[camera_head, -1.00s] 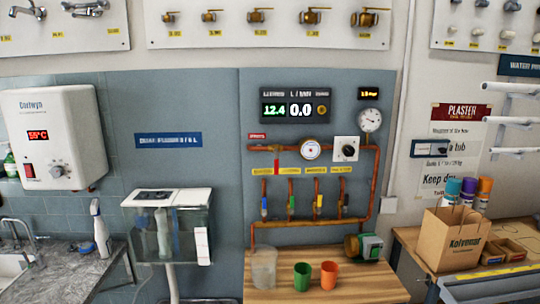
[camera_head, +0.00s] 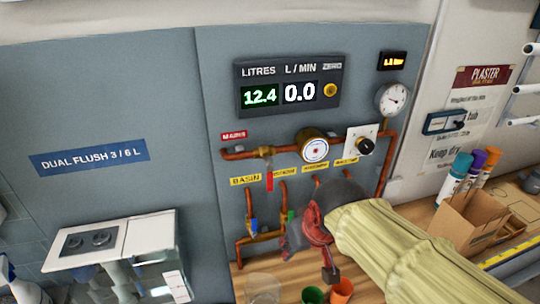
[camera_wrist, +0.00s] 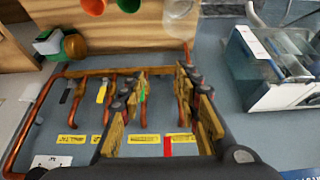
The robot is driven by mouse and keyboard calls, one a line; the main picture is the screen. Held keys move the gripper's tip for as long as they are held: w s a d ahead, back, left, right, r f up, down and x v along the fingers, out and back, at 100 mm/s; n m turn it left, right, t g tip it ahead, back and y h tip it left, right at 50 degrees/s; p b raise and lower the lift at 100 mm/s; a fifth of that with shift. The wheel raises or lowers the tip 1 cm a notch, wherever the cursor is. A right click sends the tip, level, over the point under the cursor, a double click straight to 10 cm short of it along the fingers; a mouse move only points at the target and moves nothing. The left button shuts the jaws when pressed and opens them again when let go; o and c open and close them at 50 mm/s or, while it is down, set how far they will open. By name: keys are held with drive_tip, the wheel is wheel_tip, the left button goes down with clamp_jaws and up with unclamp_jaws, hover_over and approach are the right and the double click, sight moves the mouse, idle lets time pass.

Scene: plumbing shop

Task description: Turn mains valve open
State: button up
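The mains valve (camera_head: 264,153) is brass and sits on the upper copper pipe, below the red MAINS label (camera_head: 233,136). Its red lever (camera_head: 269,180) hangs straight down, crosswise to the pipe. In the wrist view the red lever (camera_wrist: 167,146) shows beyond the gap between the fingers, near the yellow labels. My gripper (camera_head: 306,255) is in front of the lower pipes, below and right of the lever in the head view. In the wrist view my gripper (camera_wrist: 162,95) has its fingers apart with nothing held between them. The valve body is mostly hidden in the wrist view.
The display (camera_head: 288,85) reads 12.4 litres and 0.0 L/min. A round meter (camera_head: 314,148), a black knob (camera_head: 365,147) and a gauge (camera_head: 392,98) sit to the right. Small coloured valves line the lower pipes. Green (camera_head: 313,295) and orange (camera_head: 341,290) cups stand on the bench below.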

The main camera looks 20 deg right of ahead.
drive_tip(key=p, duration=1.8)
approach(270, 173)
wheel_tip(270, 173, down, 3)
drive_tip(key=shift+g, duration=0.4)
drive_tip(key=p+x, duration=0.1)
drive_tip(key=x, duration=0.1)
drive_tip(key=w+x, duration=0.1)
drive_tip(key=x, duration=0.2)
drive_tip(key=p+x, duration=0.1)
drive_tip(key=x, duration=0.2)
drive_tip(key=shift+w+r+p, duration=0.25)
drive_tip(key=shift+w+p, duration=0.05)
drive_tip(key=shift+w, duration=0.05)
drive_tip(key=shift+c, duration=1.2)
clamp_jaws()
